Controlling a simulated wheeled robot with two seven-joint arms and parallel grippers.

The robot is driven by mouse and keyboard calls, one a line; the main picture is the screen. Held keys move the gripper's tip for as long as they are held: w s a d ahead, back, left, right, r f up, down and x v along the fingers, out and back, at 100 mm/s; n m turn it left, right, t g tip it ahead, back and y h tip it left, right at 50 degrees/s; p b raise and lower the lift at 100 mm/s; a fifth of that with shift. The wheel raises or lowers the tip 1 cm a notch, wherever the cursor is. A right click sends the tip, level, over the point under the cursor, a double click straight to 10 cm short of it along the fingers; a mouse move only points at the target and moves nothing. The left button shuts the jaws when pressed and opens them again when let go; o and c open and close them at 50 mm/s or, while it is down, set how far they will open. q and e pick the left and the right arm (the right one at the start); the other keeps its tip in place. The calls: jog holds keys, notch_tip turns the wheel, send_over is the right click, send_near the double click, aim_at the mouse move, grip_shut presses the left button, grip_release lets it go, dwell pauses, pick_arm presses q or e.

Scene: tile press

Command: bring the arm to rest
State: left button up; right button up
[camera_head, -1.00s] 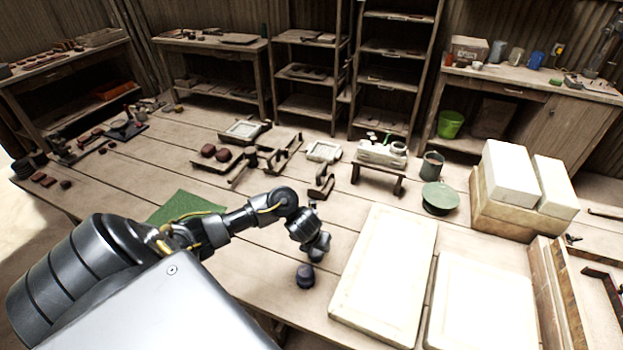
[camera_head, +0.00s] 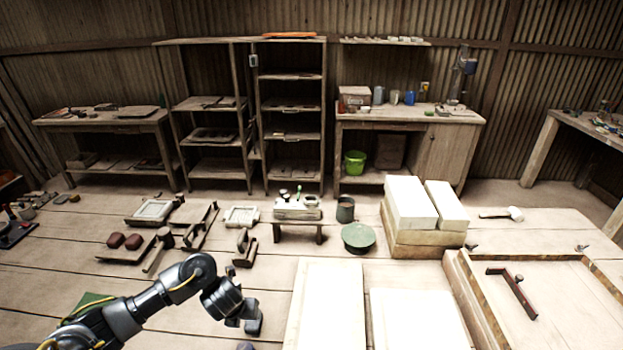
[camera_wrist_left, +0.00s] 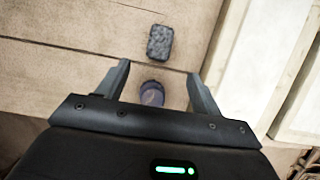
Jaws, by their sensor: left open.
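My left arm comes in from the lower left in the head view and ends in my left gripper (camera_head: 245,318) above the wooden table (camera_head: 60,270). In the left wrist view my left gripper (camera_wrist_left: 158,72) is open, its two fingers well apart. A small dark purple round piece (camera_wrist_left: 152,93) shows between the fingers, on the table below, and is not gripped. A dark grey textured block (camera_wrist_left: 160,42) lies just beyond the fingertips. My right gripper is not in view.
Two pale slabs (camera_head: 325,305) lie right of the gripper. Stacked white blocks (camera_head: 410,205), a green round stand (camera_head: 358,237) and a small bench (camera_head: 298,227) stand behind. A wooden frame (camera_head: 460,295) is at the right. Bare planks lie left of the slabs.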

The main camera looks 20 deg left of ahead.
pick_arm(q)
jog(key=shift+d, duration=0.1)
jog(key=s+d+n+t+h, duration=0.1)
jog(key=s+d+n, duration=0.3)
jog(key=d+n, duration=0.3)
jog(key=s+d+n+t+h, duration=0.1)
jog(key=s+d+n, duration=0.2)
jog(key=d+n, duration=0.35)
jog(key=s+r+n+g, duration=0.2)
jog(key=s+n+g, duration=0.1)
jog(key=s+n, duration=1.2)
notch_tip(320, 180, down, 31)
jog(key=s+n+g+b, duration=0.1)
jog(key=s+n+b, duration=0.1)
jog(key=b, duration=0.2)
jog(key=s+a+f+b, duration=0.1)
jog(key=s+a+f, duration=0.1)
jog(key=s+f, duration=0.5)
jog(key=s+a+f+g, duration=0.1)
jog(key=s+f, duration=0.7)
jog(key=f, duration=0.1)
jog(key=shift+s+a+f+m+y+b, duration=0.15)
jog(key=shift+a+f+m+y+b, duration=0.15)
jog(key=shift+a+m+b, duration=0.1)
